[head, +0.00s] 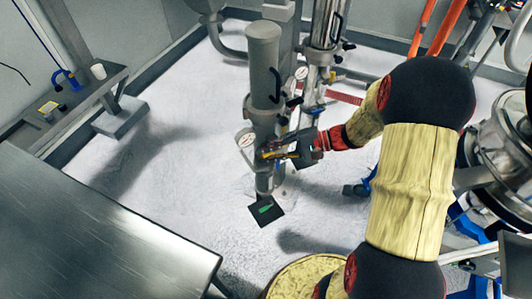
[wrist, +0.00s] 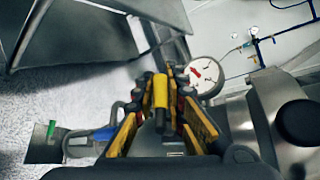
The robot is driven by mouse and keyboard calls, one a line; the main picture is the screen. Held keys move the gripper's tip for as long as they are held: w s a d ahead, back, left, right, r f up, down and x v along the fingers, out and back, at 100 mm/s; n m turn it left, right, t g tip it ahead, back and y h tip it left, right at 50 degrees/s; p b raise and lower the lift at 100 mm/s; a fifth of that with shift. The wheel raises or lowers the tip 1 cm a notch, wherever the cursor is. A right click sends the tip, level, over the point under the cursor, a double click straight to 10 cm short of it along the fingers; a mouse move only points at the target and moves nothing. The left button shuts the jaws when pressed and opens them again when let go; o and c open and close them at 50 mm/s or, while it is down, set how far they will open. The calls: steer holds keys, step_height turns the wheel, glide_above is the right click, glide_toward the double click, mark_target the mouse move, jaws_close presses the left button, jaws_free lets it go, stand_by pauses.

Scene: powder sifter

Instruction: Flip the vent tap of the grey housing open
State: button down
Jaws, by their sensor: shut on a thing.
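The grey housing (head: 263,65) is a tall upright cylinder with a dark handle, standing in the middle of the head view. Its white pressure gauge (head: 245,138) is on its lower left side and also shows in the wrist view (wrist: 204,77). My gripper (head: 271,152) reaches in from the right at the lower part of the housing, just below the gauge. In the wrist view my gripper (wrist: 168,88) has its yellow-and-black fingers closed around the small yellow vent tap (wrist: 160,91). The fingers hide much of the tap, so its exact angle is unclear.
A second steel column (head: 326,25) with a gauge stands close behind right. A metal table (head: 100,235) fills the lower left. A dark plate with a green mark (head: 266,210) shows below the housing. The pale floor to the left is open.

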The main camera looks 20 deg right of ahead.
steer(key=c, duration=1.8)
jaws_free()
steer(key=v, duration=1.2)
steer(key=shift+f, duration=0.1)
